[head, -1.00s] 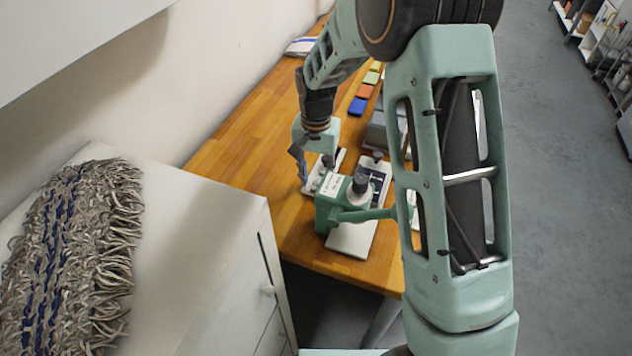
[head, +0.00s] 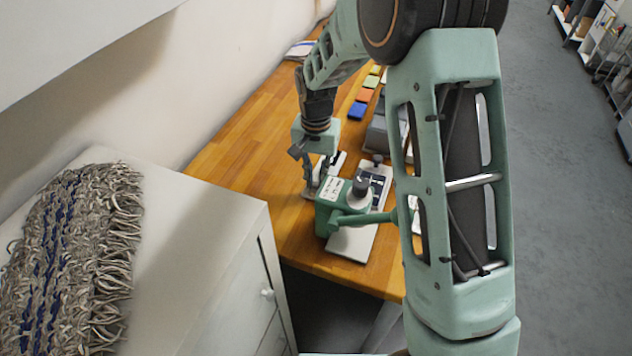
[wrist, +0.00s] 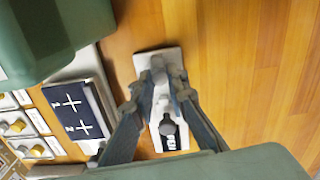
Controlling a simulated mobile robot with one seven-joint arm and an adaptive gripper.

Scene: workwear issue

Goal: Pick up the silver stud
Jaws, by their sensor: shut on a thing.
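My gripper (wrist: 161,82) is shut over a narrow white plate (wrist: 143,62) on the wooden table. A small grey, metallic-looking piece (wrist: 159,72) shows between the fingertips, and the jaws are shut on it; I take it for the silver stud. Most of it is hidden by the fingers. A black part with white lettering (wrist: 168,130) sits on the same plate, between the fingers and nearer my palm. In the head view my gripper (head: 309,186) is low at the table, left of a green press, and the stud cannot be made out.
The green press (head: 328,208) stands close to the right of my gripper on a white base (head: 350,243). A dark card with white crosses (wrist: 74,108) and a tray of small parts (wrist: 22,125) lie to the left in the wrist view. Bare wood (wrist: 250,80) is free on the right.

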